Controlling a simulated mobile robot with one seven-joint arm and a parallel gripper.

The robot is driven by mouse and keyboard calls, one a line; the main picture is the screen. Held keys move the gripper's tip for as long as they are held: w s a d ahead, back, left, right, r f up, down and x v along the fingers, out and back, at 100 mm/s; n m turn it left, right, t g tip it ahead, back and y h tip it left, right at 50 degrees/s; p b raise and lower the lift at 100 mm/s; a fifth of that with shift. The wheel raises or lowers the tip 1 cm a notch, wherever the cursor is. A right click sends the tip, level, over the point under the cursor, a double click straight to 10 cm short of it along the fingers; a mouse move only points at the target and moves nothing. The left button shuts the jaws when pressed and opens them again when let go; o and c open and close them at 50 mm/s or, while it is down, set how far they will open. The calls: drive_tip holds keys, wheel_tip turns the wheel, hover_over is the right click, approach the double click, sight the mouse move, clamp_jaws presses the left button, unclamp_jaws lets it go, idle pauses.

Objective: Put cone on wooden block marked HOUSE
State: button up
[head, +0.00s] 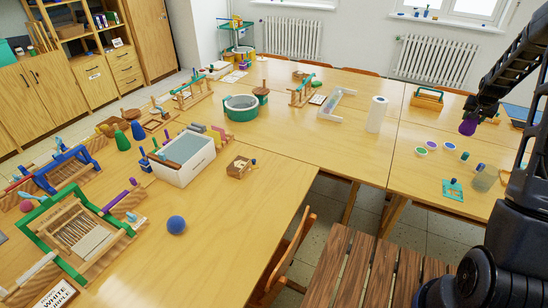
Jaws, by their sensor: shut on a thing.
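My gripper (473,117) hangs from my arm at the right, above the right-hand table. A small purple thing (467,128) shows at its tip, and the gripper is shut on it. Its shape is too small to make out, so I cannot tell if it is a cone. A small wooden block (238,169) with dark marks lies near that table's right edge, far from my gripper. Its marks are unreadable, and I cannot read HOUSE anywhere.
A white box (185,172), a teal tub (241,108) and a blue ball (176,224) stand on the left table. Small looms crowd its left side. A white roll (377,114) stands near the middle. Colored pots (421,151) sit below my gripper. A slatted bench (365,275) is in front.

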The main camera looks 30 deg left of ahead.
drive_tip(key=a+r+n+y, duration=0.15)
drive_tip(key=a+n, duration=0.25)
drive_tip(key=a, duration=2.4)
drive_tip(key=s+a+n+y, duration=0.1)
drive_tip(key=s+a, duration=0.4)
drive_tip(key=a, duration=0.7)
drive_tip(key=s+a+n+y, duration=0.15)
drive_tip(key=s+a, duration=0.25)
drive_tip(key=a, duration=0.9)
wheel_tip(320, 180, up, 3)
drive_tip(key=n+g+y, duration=0.2)
drive_tip(key=n, duration=0.4)
hover_over(239, 164)
wheel_tip(239, 164, down, 20)
drive_tip(key=shift+w, duration=0.1)
drive_tip(key=shift+f, duration=0.1)
